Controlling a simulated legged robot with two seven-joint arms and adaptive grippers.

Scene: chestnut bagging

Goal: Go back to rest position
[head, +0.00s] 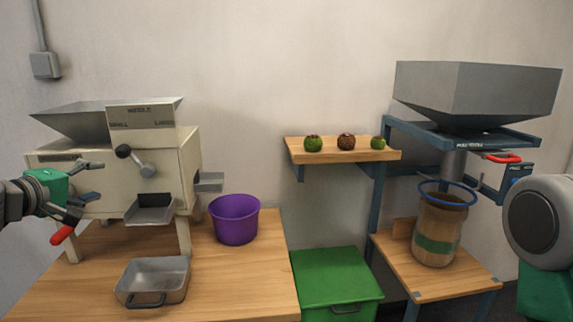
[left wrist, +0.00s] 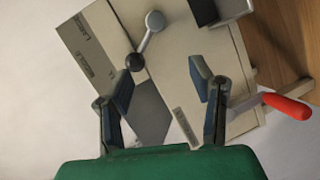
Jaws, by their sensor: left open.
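My left gripper (head: 96,181) is open and empty in front of the left side of the cream sorting machine (head: 165,170). In the left wrist view its two fingers (left wrist: 162,85) are spread, with the machine's panel behind them. The machine's grey lever with a dark knob (left wrist: 135,62) shows beyond the fingers there. A red handle (head: 62,235) shows just below the gripper in the head view. My right arm comes in at the right edge of the head view; its fingers are out of the picture.
A metal tray (head: 128,290) and a purple bucket (head: 234,220) stand on the wooden table (head: 245,290). A green box (head: 335,280) stands right of it. A shelf (head: 345,156) holds chestnuts. A grey hopper (head: 475,92) sits above a blue-ringed brown sack (head: 437,220).

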